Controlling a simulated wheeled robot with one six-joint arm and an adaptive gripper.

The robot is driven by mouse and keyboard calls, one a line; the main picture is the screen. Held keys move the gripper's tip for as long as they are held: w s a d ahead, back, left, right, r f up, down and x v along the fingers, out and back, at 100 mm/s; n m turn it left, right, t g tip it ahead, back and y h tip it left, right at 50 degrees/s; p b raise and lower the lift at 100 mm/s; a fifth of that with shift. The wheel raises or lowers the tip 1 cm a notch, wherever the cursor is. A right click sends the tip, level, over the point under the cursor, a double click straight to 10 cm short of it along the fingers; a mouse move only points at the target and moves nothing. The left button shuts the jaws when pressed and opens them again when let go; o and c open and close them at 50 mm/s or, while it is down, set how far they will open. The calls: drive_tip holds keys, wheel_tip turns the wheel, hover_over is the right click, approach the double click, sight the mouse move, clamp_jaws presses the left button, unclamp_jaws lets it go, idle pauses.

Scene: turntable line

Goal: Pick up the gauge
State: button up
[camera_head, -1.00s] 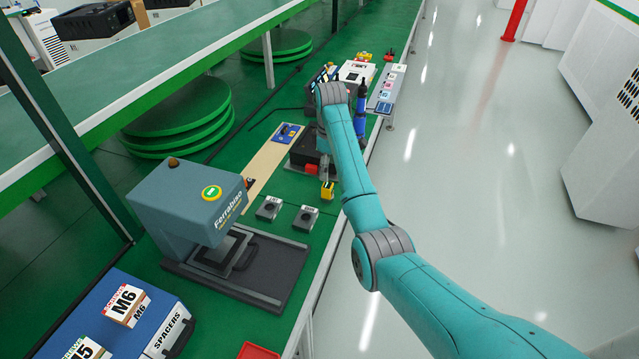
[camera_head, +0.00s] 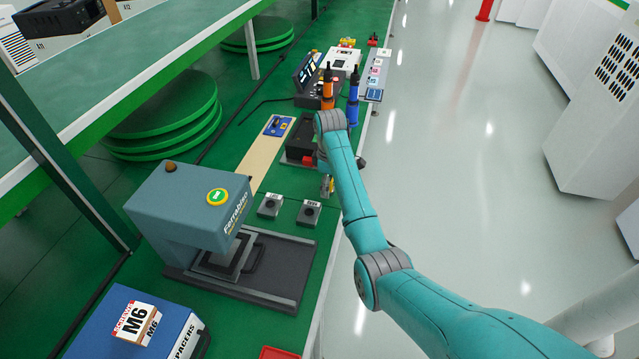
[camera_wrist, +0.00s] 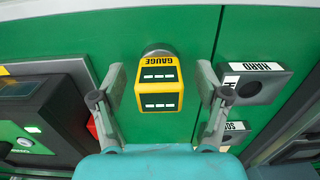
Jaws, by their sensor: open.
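The gauge (camera_wrist: 158,100) is a small yellow block with dark panels and the word GAUGE, shown in the wrist view on the green bench top. A round grey part sits at its far end. My gripper (camera_wrist: 160,78) is open, with one finger on each side of the gauge and a visible gap to both. I cannot tell how far down the fingers reach.
Two grey blocks stand close by: one marked HARD (camera_wrist: 262,84) and another (camera_wrist: 233,133) with a partly hidden label. A black machine with a green screen (camera_wrist: 22,130) is at the left of the wrist view. A blue-grey press (camera_head: 190,212) stands nearer.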

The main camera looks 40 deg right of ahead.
drive_tip(key=shift+f, duration=0.4)
clamp_jaws()
drive_tip(key=shift+r, duration=0.1)
